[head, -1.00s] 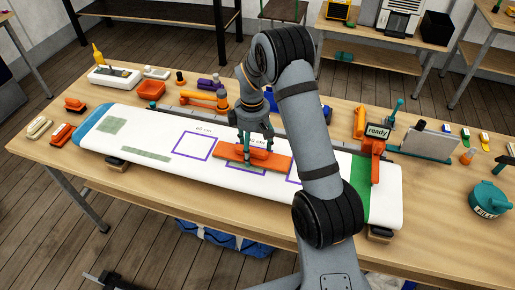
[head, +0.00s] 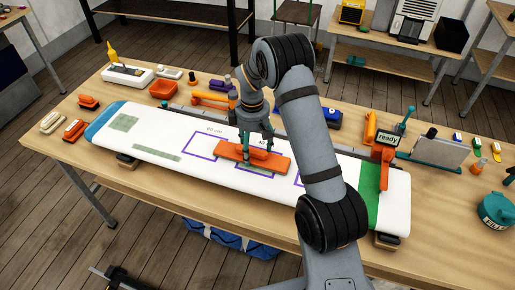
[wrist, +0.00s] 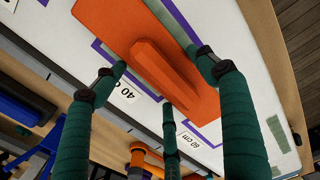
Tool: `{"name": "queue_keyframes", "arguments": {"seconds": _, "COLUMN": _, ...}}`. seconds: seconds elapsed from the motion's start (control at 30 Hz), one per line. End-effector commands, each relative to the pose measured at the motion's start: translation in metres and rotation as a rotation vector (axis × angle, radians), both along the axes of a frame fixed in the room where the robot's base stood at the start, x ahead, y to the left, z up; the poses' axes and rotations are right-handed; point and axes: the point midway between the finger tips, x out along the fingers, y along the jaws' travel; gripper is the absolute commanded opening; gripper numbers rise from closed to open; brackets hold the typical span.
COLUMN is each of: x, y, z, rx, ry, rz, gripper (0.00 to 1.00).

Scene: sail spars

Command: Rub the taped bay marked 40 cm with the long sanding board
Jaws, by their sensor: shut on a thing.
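The long sanding board (head: 225,154) is orange with a raised ridge handle (wrist: 165,75). It lies flat on the white panel (head: 335,190), over the taped bay marked 40 cm. Purple tape (head: 242,171) of that bay shows beside it, and its "40 cm" label (wrist: 127,92) shows in the wrist view.
The bay marked 60 cm (head: 186,145) lies left of the board, and another purple bay (head: 297,178) lies right, partly behind my arm. An orange stand with a "ready" sign (head: 388,139) is at the panel's right end. Tools line the back edge.

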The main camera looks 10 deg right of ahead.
Motion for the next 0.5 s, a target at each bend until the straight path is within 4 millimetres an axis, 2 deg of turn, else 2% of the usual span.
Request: {"name": "queue_keyframes", "arguments": {"seconds": 0.5, "x": 0.0029, "y": 0.0053, "z": 0.0, "rx": 0.0, "ry": 0.001, "rz": 0.001, "gripper": 0.51}}
